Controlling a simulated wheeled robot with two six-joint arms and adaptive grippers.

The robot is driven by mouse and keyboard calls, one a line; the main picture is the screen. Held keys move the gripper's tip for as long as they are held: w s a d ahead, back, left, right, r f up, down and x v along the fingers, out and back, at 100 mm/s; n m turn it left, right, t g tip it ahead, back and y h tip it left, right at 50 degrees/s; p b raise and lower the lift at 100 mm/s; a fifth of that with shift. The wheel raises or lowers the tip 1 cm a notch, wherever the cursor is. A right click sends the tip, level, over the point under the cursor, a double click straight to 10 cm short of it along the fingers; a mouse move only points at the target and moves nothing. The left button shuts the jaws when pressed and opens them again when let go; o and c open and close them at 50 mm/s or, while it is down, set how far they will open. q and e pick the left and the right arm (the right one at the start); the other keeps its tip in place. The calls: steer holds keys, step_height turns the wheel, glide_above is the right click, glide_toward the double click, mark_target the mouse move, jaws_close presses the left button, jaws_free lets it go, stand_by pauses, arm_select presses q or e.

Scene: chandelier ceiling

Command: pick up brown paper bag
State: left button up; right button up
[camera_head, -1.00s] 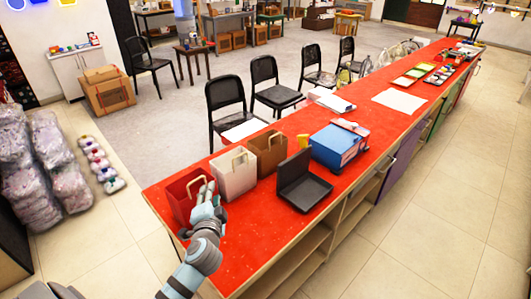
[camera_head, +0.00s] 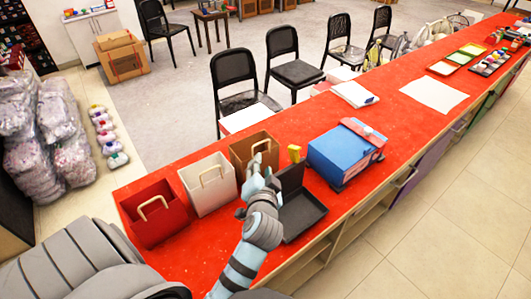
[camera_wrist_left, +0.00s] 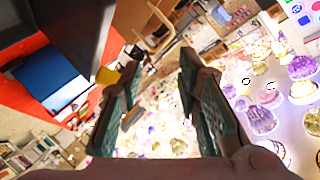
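The brown paper bag (camera_head: 243,148) stands upright on the red counter in the head view, to the right of a white bag (camera_head: 207,187) and a red bag (camera_head: 150,222). My left gripper (camera_head: 258,163) is in front of the brown bag in the picture and covers part of its front and its handle. Whether it touches the bag cannot be told. In the left wrist view the two fingers of my left gripper (camera_wrist_left: 160,70) are spread apart, and no bag shows clearly between them. My right gripper is not in view.
A blue box (camera_head: 338,152) stands further right. Black chairs (camera_head: 240,85) line the counter's far side.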

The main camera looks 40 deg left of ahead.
arm_select(q)
steer(key=x, duration=0.8)
steer(key=s+a+x, duration=0.1)
steer(key=x, duration=0.4)
steer(key=shift+a+f, duration=0.15)
steer(key=shift+f, duration=0.2)
steer(key=shift+s, duration=0.2)
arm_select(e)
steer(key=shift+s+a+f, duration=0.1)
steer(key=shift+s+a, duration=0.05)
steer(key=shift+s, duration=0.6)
arm_select(q)
steer(key=shift+r, duration=0.1)
jaws_close()
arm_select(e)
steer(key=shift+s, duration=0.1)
